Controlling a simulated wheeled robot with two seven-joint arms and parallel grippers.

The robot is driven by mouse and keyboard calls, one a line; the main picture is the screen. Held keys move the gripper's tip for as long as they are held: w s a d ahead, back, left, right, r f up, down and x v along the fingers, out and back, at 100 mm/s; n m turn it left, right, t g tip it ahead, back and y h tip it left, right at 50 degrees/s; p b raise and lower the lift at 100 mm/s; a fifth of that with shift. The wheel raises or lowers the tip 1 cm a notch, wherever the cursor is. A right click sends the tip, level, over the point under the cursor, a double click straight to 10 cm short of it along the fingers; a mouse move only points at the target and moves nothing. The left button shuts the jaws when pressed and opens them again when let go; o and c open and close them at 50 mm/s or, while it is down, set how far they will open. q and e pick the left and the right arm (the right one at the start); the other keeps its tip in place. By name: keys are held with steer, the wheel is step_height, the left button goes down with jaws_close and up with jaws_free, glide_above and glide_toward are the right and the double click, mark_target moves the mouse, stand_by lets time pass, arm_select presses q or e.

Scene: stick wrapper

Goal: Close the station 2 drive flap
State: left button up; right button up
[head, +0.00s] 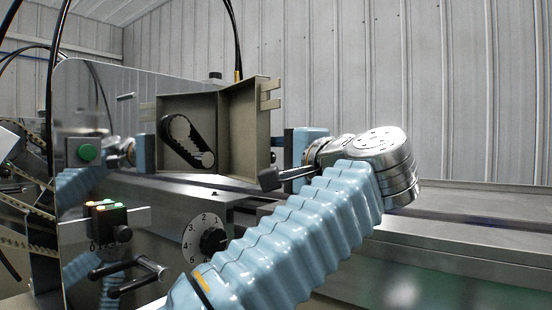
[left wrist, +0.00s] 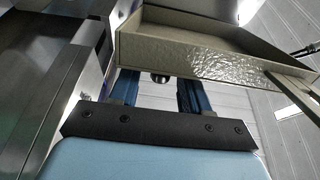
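The station 2 drive flap (head: 243,125) is a beige, tray-like door standing open, swung out to the right of a recess with a black drive belt (head: 187,142). Two tabs show on its upper right edge. In the left wrist view, the flap (left wrist: 205,58) crosses the top and covers the ends of my fingers. My left gripper (left wrist: 158,92) has two blue fingers standing apart, with nothing held between them. Contact with the flap cannot be told. My right gripper is not in view.
A steel bed (head: 460,215) runs right, mostly clear.

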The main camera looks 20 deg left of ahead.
arm_select(q)
jaws_close()
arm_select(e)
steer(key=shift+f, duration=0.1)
